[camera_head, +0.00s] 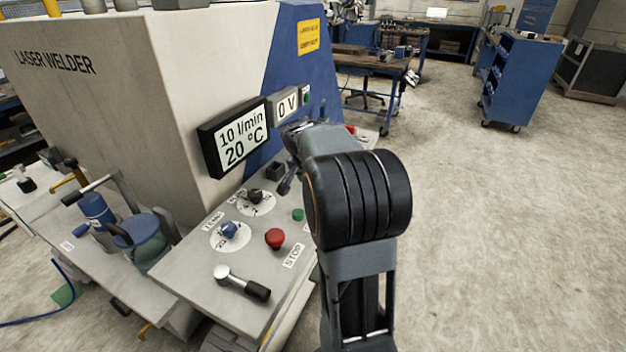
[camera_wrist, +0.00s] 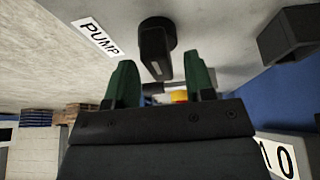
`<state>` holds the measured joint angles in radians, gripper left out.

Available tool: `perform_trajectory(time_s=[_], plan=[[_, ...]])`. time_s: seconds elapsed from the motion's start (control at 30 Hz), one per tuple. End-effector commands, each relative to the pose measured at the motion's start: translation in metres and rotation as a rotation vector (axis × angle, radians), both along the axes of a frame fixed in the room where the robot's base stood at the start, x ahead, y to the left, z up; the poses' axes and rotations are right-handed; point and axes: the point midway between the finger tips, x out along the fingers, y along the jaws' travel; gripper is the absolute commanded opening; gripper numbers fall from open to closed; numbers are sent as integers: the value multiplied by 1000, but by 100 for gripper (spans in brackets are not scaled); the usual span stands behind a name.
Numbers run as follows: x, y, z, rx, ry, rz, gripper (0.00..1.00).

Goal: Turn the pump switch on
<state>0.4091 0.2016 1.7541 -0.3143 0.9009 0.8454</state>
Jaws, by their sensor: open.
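The pump switch (camera_wrist: 155,48) is a black rotary knob with a long grip bar on the grey panel. A white label reading PUMP (camera_wrist: 95,38) is beside it in the wrist view. My gripper (camera_wrist: 161,80) is open, with its two green fingers apart on either side of the lower end of the knob's bar in that view. I cannot tell whether the fingers touch the knob.
The control panel (camera_head: 190,272) carries a red stop button (camera_head: 275,238), a blue knob (camera_head: 229,230), a dark knob (camera_head: 255,196), a green button (camera_head: 298,215) and a lever (camera_head: 243,284). A display (camera_head: 236,136) reads 10 l/min and 20 °C; another (camera_head: 287,104) reads 0 V. Open floor lies right.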

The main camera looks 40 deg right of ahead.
Motion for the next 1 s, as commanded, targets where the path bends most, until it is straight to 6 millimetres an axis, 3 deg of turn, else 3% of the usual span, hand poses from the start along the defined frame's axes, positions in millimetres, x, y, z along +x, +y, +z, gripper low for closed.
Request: perform_trajectory(time_s=[0.5,0.7,1.0], plan=[[-17,34,92,-1,-5,1,49],[-21,41,111,-1,-3,1,49],[-22,43,117,1,-1,-1,49]])
